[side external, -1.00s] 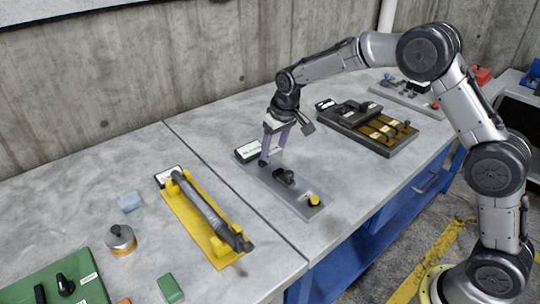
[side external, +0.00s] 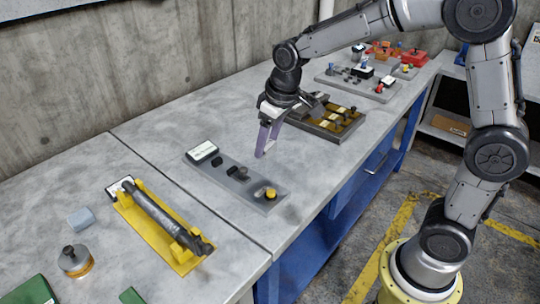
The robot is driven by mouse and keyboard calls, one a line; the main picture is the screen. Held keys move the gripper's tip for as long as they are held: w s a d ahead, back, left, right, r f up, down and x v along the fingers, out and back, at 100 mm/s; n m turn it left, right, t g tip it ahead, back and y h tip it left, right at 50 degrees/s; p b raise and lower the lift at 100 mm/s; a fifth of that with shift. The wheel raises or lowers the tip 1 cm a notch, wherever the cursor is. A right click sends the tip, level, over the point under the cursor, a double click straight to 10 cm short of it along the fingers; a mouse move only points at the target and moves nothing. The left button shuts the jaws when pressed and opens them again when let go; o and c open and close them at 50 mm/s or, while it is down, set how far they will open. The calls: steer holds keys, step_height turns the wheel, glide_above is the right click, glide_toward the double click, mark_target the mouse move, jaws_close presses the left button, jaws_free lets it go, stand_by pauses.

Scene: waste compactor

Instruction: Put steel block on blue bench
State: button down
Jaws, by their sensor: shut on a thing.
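My gripper (side external: 264,145) has purple fingers pointing down above the bench, just right of and behind the grey plate. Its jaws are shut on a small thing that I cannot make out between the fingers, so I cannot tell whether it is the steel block. The bench has a grey top (side external: 110,168) and a blue frame (side external: 318,240) with drawers.
The grey plate (side external: 220,180) carries dark blocks and a yellow knob (side external: 270,193). A yellow fixture (side external: 150,225) holds a dark tool. A dark tray (side external: 335,115) with slots stands behind the gripper. A round tin (side external: 75,262) and green things sit at front left.

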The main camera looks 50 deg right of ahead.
steer(key=s+d+m, duration=0.1)
steer(key=s+d, duration=0.6)
steer(key=d, duration=0.2)
steer(key=shift+m, duration=0.3)
steer(key=w+d+f, duration=0.1)
steer(key=w+f, duration=0.2)
steer(key=w, duration=0.1)
steer(key=w+d+f, duration=0.1)
steer(key=w+f, duration=0.2)
steer(key=w, duration=0.1)
steer(key=w+d+f, duration=0.1)
steer(key=w+f, duration=0.1)
steer(key=w, duration=0.2)
steer(key=shift+w+d+f, duration=0.25)
steer(key=shift+w+f, duration=0.15)
steer(key=shift+w+d+f, duration=0.1)
steer(key=shift+w+f, duration=0.4)
steer(key=shift+f, duration=0.15)
steer(key=shift+w+f, duration=0.15)
steer(key=shift+f, duration=1.5)
steer(key=shift+f, duration=0.15)
steer(key=shift+c, duration=0.6)
jaws_free()
